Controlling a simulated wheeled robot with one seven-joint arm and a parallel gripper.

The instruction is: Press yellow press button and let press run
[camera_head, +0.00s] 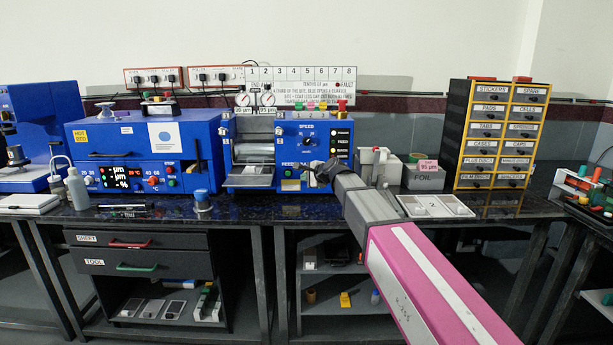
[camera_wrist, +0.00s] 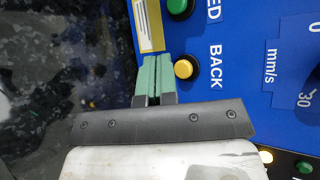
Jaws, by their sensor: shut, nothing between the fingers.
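A yellow button (camera_wrist: 183,69) sits on a blue panel (camera_wrist: 225,25) in the wrist view, beside the word BACK. My gripper (camera_wrist: 153,60) has green fingertips held together, with nothing between them. The tips are just left of the yellow button in that view; I cannot tell whether they touch it. In the head view my gripper (camera_head: 304,166) is at the lower front of a blue machine with rollers (camera_head: 317,128), whose panel is marked SPEED. The arm end hides part of that panel.
A green button (camera_wrist: 180,8) is above the yellow one in the wrist view. A large blue oven-like machine (camera_head: 110,135) stands left, and white containers (camera_head: 379,160) stand right. A white tray (camera_head: 435,205) lies on the dark bench. A labelled drawer cabinet (camera_head: 495,135) stands farther right.

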